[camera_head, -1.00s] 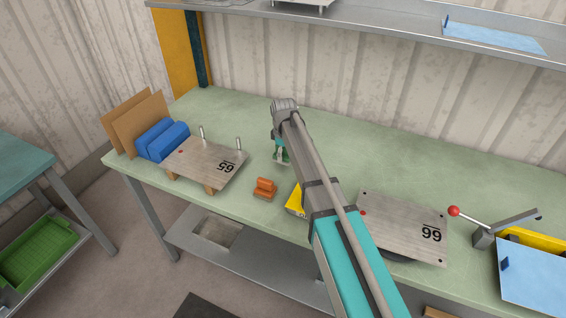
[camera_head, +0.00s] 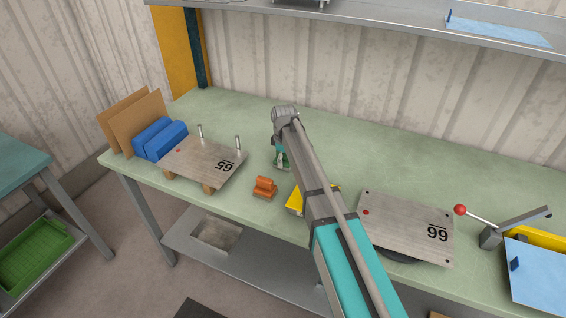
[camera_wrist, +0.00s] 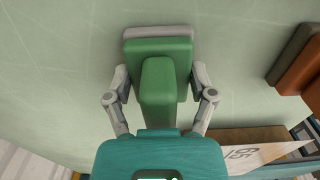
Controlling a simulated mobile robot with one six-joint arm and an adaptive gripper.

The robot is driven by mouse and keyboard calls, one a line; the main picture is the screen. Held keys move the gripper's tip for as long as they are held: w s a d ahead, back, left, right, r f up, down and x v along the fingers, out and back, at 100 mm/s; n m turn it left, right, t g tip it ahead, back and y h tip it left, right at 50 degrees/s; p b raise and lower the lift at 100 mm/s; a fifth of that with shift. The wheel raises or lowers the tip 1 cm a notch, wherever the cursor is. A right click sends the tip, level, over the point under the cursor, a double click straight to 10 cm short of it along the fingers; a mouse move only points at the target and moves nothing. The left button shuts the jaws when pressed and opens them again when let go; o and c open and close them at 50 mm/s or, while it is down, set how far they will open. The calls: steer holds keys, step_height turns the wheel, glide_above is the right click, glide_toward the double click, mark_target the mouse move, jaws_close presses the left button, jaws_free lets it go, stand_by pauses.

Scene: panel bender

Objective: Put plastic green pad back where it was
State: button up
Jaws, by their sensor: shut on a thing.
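The green pad (camera_wrist: 157,50) shows in the wrist view as a green block with a narrower green grip and a grey layer along its far edge. My gripper (camera_wrist: 160,97) is shut on the grip, with one finger on each side. In the head view my gripper (camera_head: 281,157) is over the middle of the green-topped bench (camera_head: 250,110), and only a little green shows there below my arm. I cannot tell whether the pad touches the bench.
An orange block (camera_head: 264,188) stands close by, in front of my gripper. The plate marked 65 (camera_head: 200,161), with two upright pins, is to the left. A yellow thing (camera_head: 295,202) is partly behind my arm, and the plate marked 66 (camera_head: 405,225) lies right. Bench behind my gripper is clear.

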steer(key=shift+f, duration=0.2)
steer(key=o, duration=0.9)
steer(key=shift+r, duration=0.1)
steer(key=shift+r, duration=0.2)
step_height(320, 180, up, 12)
steer(key=p, duration=1.2)
stand_by(0.5)
steer(key=s+d+m, duration=0.4)
steer(key=s+d, duration=0.3)
steer(key=s, duration=0.1)
steer(key=s+d+m, duration=0.5)
steer(key=s+d, duration=0.3)
steer(key=s, duration=0.1)
steer(key=s+d+m, duration=0.5)
steer(key=s+d, duration=0.2)
steer(key=s, duration=0.2)
steer(key=shift+d, duration=0.4)
